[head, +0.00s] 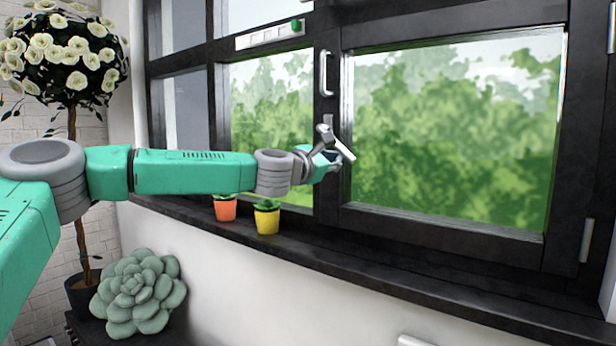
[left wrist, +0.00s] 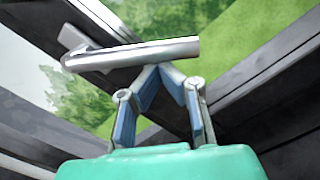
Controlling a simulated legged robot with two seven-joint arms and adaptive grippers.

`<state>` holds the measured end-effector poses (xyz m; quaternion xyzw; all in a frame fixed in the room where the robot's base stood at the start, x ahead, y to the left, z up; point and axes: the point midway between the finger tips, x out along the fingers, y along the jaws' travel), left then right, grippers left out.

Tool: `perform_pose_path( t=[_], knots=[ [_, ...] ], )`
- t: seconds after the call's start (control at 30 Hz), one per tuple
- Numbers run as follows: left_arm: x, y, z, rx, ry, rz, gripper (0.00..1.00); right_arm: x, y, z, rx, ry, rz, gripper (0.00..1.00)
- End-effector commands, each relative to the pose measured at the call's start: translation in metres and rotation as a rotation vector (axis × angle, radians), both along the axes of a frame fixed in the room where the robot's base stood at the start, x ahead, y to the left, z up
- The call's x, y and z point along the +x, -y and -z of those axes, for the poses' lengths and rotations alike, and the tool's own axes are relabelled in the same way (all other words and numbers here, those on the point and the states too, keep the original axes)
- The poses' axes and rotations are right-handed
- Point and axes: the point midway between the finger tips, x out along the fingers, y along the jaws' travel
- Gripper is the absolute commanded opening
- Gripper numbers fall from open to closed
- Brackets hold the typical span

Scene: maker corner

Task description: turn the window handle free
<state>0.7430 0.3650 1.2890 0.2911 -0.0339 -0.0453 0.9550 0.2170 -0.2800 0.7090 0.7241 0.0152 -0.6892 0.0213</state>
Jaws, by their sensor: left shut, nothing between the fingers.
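The window handle (head: 336,143) is a silver lever on the dark frame post between two panes. Its lever slants down to the right in the head view. In the left wrist view the handle (left wrist: 135,54) lies across the picture just beyond my fingers. My left gripper (head: 345,160) is at the handle's lower side, with its fingers partly hidden in the head view. In the left wrist view the left gripper (left wrist: 165,72) is shut with its tips together, close to the lever's underside. I cannot tell whether they touch it. My right gripper is not in view.
A fixed pull bar (head: 323,73) is above the handle. An orange pot (head: 225,209) and a yellow pot (head: 267,220) stand on the dark sill (head: 400,275) below my left forearm. A flowering tree (head: 75,60) and a large succulent (head: 138,294) are at left.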

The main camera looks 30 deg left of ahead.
Motion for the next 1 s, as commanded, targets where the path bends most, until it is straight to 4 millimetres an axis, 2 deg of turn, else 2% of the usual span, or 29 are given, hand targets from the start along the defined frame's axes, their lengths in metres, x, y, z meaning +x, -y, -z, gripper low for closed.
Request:
perform_pose_path(
  t=[0.1, 0.4, 0.7, 1.0],
  knots=[
    [-0.001, 0.009, -0.005, -0.110, -0.005, 0.001, 0.00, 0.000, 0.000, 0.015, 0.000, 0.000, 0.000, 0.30],
    [-0.002, 0.023, -0.024, -0.375, -0.027, 0.000, 0.00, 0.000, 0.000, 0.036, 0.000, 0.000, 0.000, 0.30],
    [-0.002, 0.028, -0.039, -0.561, -0.043, -0.001, 0.00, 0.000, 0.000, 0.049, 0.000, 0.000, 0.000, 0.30],
    [-0.002, 0.030, -0.047, -0.643, -0.050, -0.001, 0.00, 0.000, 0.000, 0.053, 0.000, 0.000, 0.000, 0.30]
  ],
)
